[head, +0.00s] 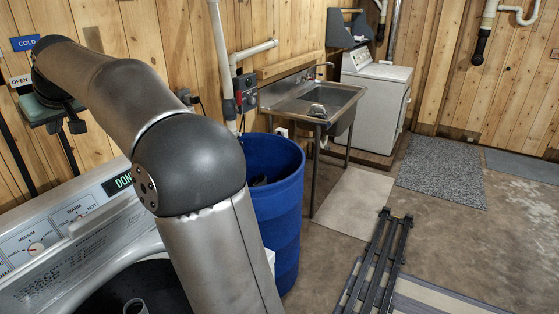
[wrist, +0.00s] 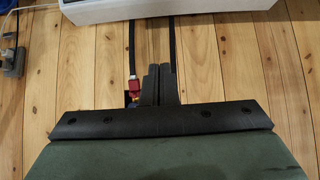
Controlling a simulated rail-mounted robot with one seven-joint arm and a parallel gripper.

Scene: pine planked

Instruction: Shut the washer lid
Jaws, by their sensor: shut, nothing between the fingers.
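The white washer (head: 30,215) fills the lower left of the head view, its display reading "DONE". Its lid (head: 105,240) appears raised, leaning back against the control panel, with printed text on the facing side. The dark tub opening (head: 95,298) shows below it, with a grey agitator top inside. My arm hides the right part of the lid and tub. My gripper (head: 68,127) is at the upper left, above and behind the panel near the wall, apart from the lid. In the wrist view its black fingers (wrist: 158,70) are shut and empty.
A blue barrel (head: 275,190) stands right of the washer. Beyond it are a metal sink (head: 310,100) and another white machine (head: 375,90). Black hoses (wrist: 131,50) and a red valve (wrist: 133,83) are on the plank wall near my fingers. A dark rack (head: 375,265) lies at right.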

